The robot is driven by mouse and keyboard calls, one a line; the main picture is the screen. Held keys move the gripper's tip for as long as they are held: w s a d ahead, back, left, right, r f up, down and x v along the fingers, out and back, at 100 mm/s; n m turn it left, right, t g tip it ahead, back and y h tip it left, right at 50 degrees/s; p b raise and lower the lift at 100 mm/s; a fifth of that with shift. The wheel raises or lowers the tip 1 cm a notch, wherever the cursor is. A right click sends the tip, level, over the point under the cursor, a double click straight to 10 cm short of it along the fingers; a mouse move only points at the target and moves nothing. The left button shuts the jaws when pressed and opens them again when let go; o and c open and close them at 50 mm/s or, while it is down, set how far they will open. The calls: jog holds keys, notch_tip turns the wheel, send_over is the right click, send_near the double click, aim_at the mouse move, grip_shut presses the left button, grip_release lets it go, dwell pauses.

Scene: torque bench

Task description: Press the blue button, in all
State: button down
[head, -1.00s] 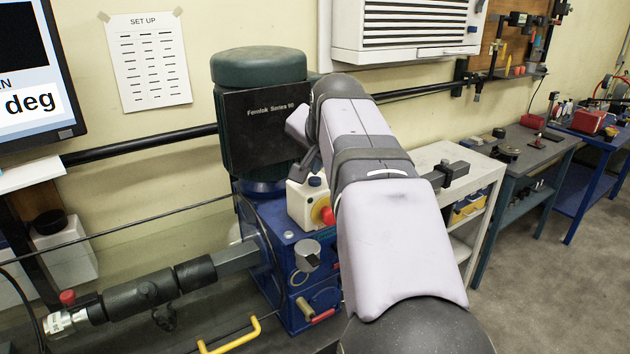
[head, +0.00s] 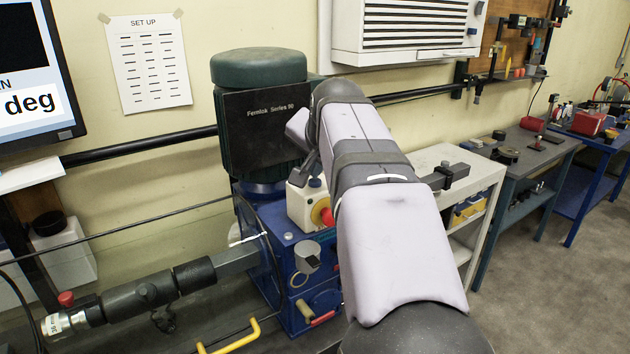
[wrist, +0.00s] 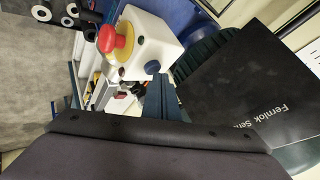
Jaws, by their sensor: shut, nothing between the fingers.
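The blue button (head: 315,182) is a small dark cap on top of a cream control box (head: 301,207). In the wrist view the blue button (wrist: 152,67) shows at the near edge of the box (wrist: 158,32). My gripper (wrist: 161,82) is shut and empty, its tips close to the button; I cannot tell whether they touch it. In the head view my arm hides part of the box, and the finger (head: 305,168) shows as a dark shape just above it.
A red mushroom knob on a yellow ring (head: 327,216) sits on the box's side. The green-black motor (head: 262,125) stands close behind. A dark shaft (head: 150,290) runs left, with a yellow handle (head: 235,340) in front. A white bench (head: 440,160) stands at right.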

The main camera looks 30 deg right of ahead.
aim_at(316, 185)
jog(key=shift+f, duration=0.25)
dwell(0.3)
jog(key=shift+r+p, duration=0.65)
jog(key=shift+r, duration=0.25)
notch_tip(316, 185, up, 5)
jog(key=p, duration=0.4)
dwell(0.3)
dwell(0.7)
